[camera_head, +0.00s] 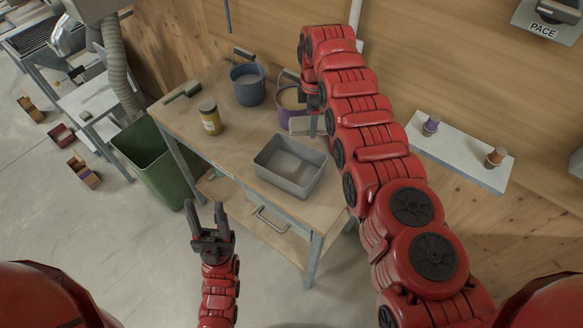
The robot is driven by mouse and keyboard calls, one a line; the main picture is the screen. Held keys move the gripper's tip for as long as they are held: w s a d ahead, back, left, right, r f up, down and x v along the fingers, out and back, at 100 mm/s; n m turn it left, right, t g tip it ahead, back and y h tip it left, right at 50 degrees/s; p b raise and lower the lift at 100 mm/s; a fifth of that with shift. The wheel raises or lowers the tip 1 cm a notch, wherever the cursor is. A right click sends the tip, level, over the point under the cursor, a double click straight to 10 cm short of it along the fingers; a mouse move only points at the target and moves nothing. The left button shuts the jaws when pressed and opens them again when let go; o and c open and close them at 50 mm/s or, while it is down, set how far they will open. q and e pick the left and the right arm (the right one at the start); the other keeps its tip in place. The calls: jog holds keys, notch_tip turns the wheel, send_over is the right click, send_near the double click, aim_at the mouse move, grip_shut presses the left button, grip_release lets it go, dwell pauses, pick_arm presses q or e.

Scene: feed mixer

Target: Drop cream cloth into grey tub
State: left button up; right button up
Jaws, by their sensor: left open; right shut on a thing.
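The grey tub (280,182) is an open rectangular container near the front right of the wooden workbench; its visible inside looks empty. My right gripper (312,122) is over the bench behind the tub, beside the purple bucket, and is shut on a pale, flat thing, seemingly the cream cloth (299,125). The fingers and arm hide part of it. The cloth is apart from the tub in the picture. My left gripper (207,218) is open and empty, in front of the bench and left of the tub.
On the bench stand a blue bucket (248,90), a purple bucket (290,114), a yellow jar (210,121) and a brush (182,92). A green bin (150,165) stands at the bench's left end. A wall shelf (462,153) holds two small spools. The bench between jar and tub is clear.

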aim_at(299, 125)
jog(key=a+n, duration=0.1)
jog(key=a+n+p, duration=0.1)
jog(key=s+a+n, duration=0.1)
jog(key=shift+a+f+p, duration=0.15)
jog(key=shift+f+p, duration=0.1)
jog(key=shift+p, duration=0.1)
jog(key=shift+s+a+f+n, duration=0.1)
jog(key=shift+f+n, duration=0.1)
jog(key=shift+n, duration=0.2)
notch_tip(299, 125, down, 6)
jog(key=b, duration=0.5)
jog(key=shift+b, duration=0.35)
jog(key=shift+r, duration=0.1)
jog(key=o, duration=1.3)
